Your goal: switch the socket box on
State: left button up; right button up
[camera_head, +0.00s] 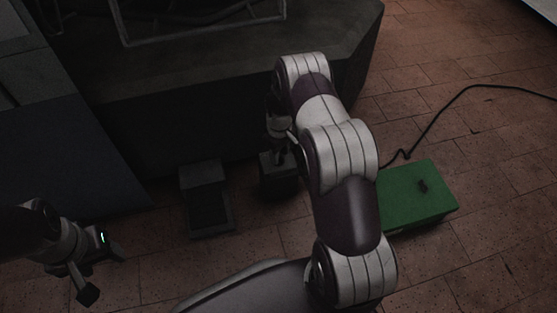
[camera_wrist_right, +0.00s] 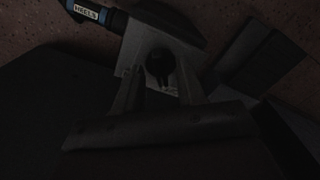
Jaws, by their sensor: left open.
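The green socket box (camera_head: 412,199) lies on the brick floor at the right in the head view. My left gripper (camera_head: 103,277) is open and empty at the lower left, far from the green box. My right arm crosses the middle of the head view, partly in front of the green box's left end. My right gripper (camera_head: 281,157) points down at a small dark box (camera_head: 278,184), left of the green box. In the right wrist view, its fingers appear apart near a round black knob (camera_wrist_right: 159,63); contact is unclear.
A black cable (camera_head: 437,118) runs from behind the green box to the right. A large dark machine base (camera_head: 225,85) fills the back.

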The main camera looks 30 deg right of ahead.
jog(key=shift+f, duration=0.5)
pick_arm(q)
jog(key=shift+f, duration=0.3)
pick_arm(e)
grip_shut()
